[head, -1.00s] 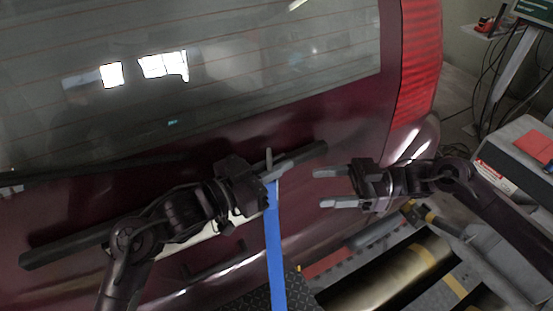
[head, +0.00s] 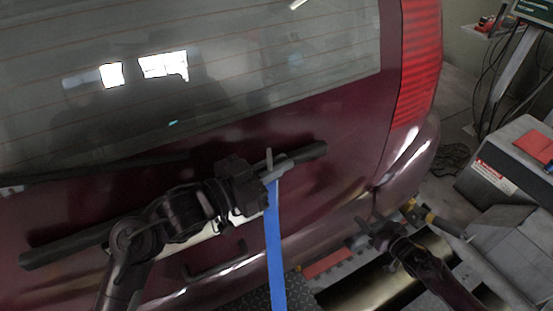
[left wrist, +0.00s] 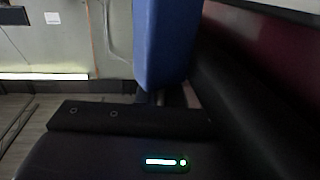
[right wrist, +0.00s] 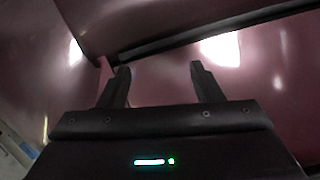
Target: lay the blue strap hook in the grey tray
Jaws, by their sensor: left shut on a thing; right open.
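The blue strap (head: 275,255) hangs down from my left gripper (head: 275,170) in front of the dark red car's rear. My left gripper is shut on the strap's upper end, beside a dark bar along the car. The strap's hook is not clear in the head view. In the left wrist view the blue strap (left wrist: 162,45) fills the space before the gripper and hides its fingertips. My right gripper (head: 372,227) is lower right, apart from the strap; in the right wrist view it (right wrist: 158,80) is open and empty. I cannot clearly make out the grey tray.
A grey unit (head: 505,165) with a red item (head: 535,146) on top stands at the right. Black cables (head: 495,85) hang behind it. Metal rollers (head: 375,285) lie in the floor below the bumper (head: 405,160).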

